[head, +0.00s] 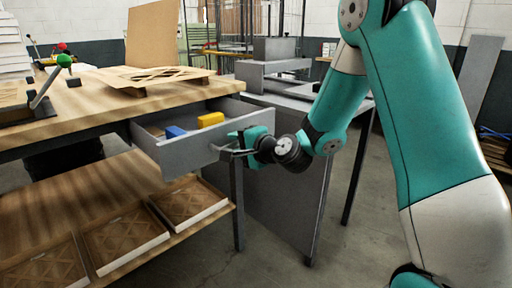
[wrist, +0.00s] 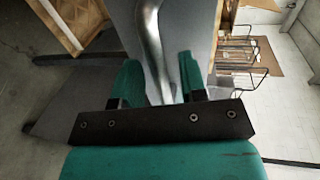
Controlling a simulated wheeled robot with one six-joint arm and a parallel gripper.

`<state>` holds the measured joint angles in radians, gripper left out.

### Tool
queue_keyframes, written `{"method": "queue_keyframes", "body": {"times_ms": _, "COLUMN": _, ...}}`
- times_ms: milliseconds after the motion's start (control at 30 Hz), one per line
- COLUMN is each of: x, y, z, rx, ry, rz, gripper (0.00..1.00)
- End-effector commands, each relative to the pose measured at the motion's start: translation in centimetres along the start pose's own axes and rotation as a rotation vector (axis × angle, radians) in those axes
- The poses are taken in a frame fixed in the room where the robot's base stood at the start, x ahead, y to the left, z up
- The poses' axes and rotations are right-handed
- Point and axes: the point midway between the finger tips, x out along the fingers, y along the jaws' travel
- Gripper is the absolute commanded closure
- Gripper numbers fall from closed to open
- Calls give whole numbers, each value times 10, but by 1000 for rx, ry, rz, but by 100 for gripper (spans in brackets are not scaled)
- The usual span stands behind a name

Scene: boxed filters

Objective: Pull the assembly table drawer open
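The assembly table (head: 100,104) has a wooden top at the left in the head view. Its grey drawer (head: 187,153) stands pulled out towards me, with its inside in view. My gripper (head: 238,147) is at the handle on the drawer front. In the wrist view the metal handle (wrist: 153,55) runs between the two teal fingers of my gripper (wrist: 160,75). A gap shows between the right finger and the handle; the left finger looks close to it, and contact is unclear.
A blue block (head: 175,132) and a yellow block (head: 210,119) lie in the drawer. Several shallow boxes (head: 124,235) sit on the lower shelf. A grey machine stand (head: 284,160) is right behind the drawer. The floor at front right is clear around my arm.

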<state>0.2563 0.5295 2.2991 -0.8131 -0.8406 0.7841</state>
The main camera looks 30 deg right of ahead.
Motion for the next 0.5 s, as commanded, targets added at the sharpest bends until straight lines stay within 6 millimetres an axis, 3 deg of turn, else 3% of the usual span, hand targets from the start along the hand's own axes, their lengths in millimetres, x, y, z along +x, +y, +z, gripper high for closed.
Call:
{"method": "queue_keyframes", "body": {"times_ms": 167, "x": -32, "y": 3, "z": -2, "rx": 2, "ry": 6, "rz": -1, "gripper": 61}}
{"method": "queue_keyframes", "body": {"times_ms": 367, "x": -84, "y": 4, "z": -2, "rx": 1, "ry": 9, "rz": -2, "gripper": 61}}
{"method": "queue_keyframes", "body": {"times_ms": 500, "x": -87, "y": 5, "z": 0, "rx": -13, "ry": -11, "rz": -17, "gripper": 61}}
